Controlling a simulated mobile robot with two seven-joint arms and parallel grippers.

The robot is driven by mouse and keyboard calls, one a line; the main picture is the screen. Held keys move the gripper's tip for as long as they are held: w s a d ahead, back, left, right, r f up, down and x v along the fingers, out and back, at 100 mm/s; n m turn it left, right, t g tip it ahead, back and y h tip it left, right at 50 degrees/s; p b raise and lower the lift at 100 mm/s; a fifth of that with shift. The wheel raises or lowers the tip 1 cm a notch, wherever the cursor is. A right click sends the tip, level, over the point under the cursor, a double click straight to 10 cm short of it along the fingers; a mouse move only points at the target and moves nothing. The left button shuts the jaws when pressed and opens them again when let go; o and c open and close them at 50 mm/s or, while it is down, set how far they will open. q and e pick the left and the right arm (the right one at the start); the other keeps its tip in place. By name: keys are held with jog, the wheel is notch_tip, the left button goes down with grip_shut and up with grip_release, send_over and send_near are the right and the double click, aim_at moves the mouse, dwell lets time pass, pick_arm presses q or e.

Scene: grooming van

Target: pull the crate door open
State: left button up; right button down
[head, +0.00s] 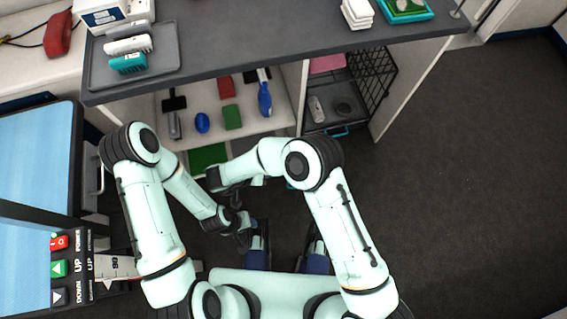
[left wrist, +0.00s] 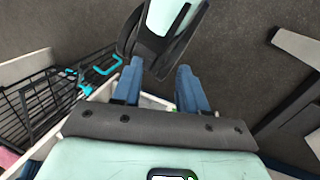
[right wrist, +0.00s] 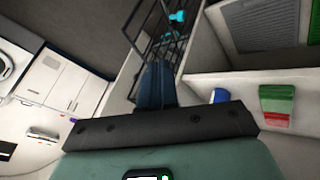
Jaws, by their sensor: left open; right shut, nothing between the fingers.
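The black wire crate (head: 372,75) stands under the counter on the right in the head view. Wire bars with a turquoise handle (left wrist: 105,66) show at the left of the left wrist view. In the right wrist view, wire bars (right wrist: 150,35) and a turquoise latch part (right wrist: 177,17) lie beyond my right gripper (right wrist: 155,66). That gripper is shut and empty, apart from the latch part. My left gripper (left wrist: 160,66) is open and empty, with a mint and black arm link showing beyond its fingers. I cannot tell how far the crate door stands open.
The counter (head: 250,50) overhangs the crate and a shelf with several brushes (head: 232,116). A tray (head: 165,65) is on the counter. A blue-topped table (head: 35,160) stands at the left. The floor (head: 470,190) is clear at the right.

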pick_arm(q)
jog(key=w+a+f+t+b, duration=0.1)
jog(key=w+a+f+b, duration=0.1)
jog(key=w+f+b, duration=0.1)
jog(key=shift+w+a+f+y, duration=0.15)
jog(key=shift+w+f+y, duration=0.2)
jog(key=shift+w, duration=0.5)
pick_arm(e)
jog(key=w+d+f, duration=0.3)
jog(key=d+f, duration=0.4)
jog(key=d, duration=0.1)
jog(key=shift+w+d+f, duration=0.25)
jog(key=shift+d+f, duration=0.15)
pick_arm(q)
jog(key=shift+r, duration=0.15)
